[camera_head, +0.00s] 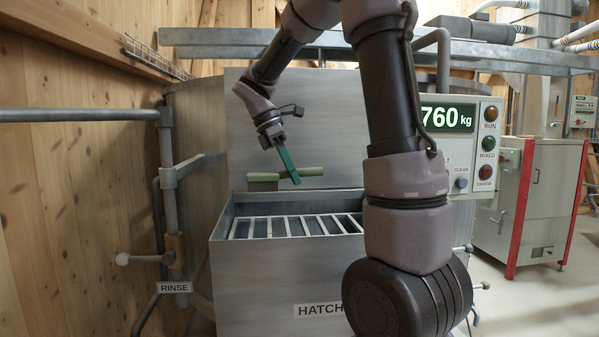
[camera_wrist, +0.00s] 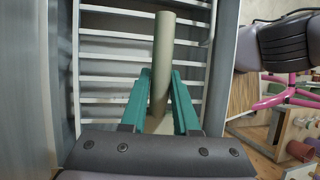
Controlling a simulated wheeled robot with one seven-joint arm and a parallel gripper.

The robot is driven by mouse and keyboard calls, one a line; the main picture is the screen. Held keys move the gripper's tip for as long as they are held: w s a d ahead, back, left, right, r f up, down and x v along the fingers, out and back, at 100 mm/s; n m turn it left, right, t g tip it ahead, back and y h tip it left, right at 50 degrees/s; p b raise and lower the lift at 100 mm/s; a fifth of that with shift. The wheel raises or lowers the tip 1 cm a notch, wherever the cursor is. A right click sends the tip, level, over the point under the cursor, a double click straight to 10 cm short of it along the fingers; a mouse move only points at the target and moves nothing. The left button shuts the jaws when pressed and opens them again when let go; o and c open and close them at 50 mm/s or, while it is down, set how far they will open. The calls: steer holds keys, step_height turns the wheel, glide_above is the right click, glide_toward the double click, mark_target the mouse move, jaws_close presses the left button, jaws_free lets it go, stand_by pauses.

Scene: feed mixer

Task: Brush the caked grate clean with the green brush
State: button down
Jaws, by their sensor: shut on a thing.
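My gripper (camera_head: 294,178) has teal fingers and is shut on the green brush (camera_head: 312,171). In the wrist view the brush's pale green handle (camera_wrist: 163,45) runs between the fingers (camera_wrist: 161,78). In the head view the brush lies nearly level, with a grey-brown block, perhaps its bristles, at its left end. The grate (camera_head: 290,226) is a row of pale bars inside the hatch box; its bars also show in the wrist view (camera_wrist: 105,70). The brush is above the grate's back edge in the head view; I cannot tell if it touches anything. Caking is not clear on the bars.
The metal hatch box (camera_head: 255,270) has raised walls around the grate, and an upright panel (camera_head: 245,140) stands behind. A control box (camera_head: 463,150) reads 760 kg. A rinse lever (camera_head: 122,259) and pipes (camera_head: 80,115) are at the left. A shelf with small items (camera_wrist: 298,150) is at right.

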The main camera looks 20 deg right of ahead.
step_height(320, 180, down, 11)
steer(key=shift+r, duration=0.15)
stand_by(0.5)
steer(key=shift+f, duration=0.6)
stand_by(0.6)
steer(key=shift+w, duration=0.1)
steer(key=shift+w+d, duration=0.65)
steer(key=shift+w, duration=1.5)
steer(key=s+a, duration=0.1)
steer(key=s, duration=0.4)
steer(key=shift+s+a+f, duration=0.3)
steer(key=shift+s, duration=0.1)
stand_by(3.2)
